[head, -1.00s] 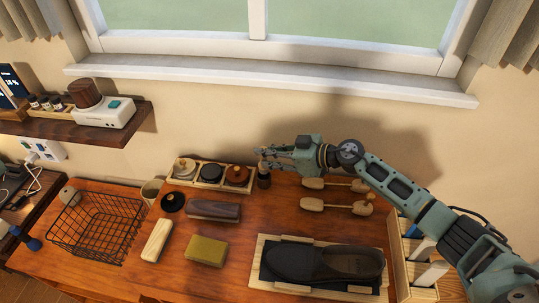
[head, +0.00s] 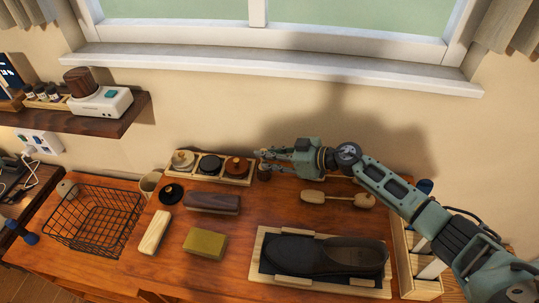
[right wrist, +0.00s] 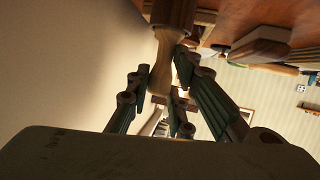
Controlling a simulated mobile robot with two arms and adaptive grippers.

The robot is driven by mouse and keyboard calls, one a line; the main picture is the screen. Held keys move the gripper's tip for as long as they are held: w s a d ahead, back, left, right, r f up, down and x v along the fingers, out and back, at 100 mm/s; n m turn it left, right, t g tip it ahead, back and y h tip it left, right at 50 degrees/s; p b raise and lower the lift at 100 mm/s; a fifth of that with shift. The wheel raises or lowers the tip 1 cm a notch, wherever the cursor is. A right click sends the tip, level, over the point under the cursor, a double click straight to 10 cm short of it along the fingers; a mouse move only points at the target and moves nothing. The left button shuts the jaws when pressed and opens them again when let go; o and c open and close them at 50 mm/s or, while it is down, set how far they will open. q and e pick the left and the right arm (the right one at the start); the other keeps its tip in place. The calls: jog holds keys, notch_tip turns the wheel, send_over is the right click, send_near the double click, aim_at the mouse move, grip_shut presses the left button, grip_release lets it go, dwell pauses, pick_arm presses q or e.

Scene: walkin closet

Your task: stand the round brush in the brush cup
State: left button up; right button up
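The round brush (head: 264,175) stands bristles-down on the wooden table, just right of the tray of tins. In the right wrist view its pale wooden handle (right wrist: 168,55) lies between my fingers, with the dark brown head at the picture's top. My right gripper (head: 264,157) is at the handle. Its fingers (right wrist: 162,68) straddle the handle, with a narrow gap showing at the left finger; it looks open. My left gripper is out of view.
A wooden tray of tins (head: 225,178) lies between the cup and brush. A black wire basket (head: 95,215) is left of the cup. A brown brush (head: 211,202), a yellow block (head: 205,243), a shoe (head: 325,255) and a shoe tree (head: 337,199) occupy the table.

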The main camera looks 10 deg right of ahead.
jog(key=o, duration=0.5)
jog(key=shift+c, duration=0.2)
jog(key=v, duration=1.2)
dwell(0.4)
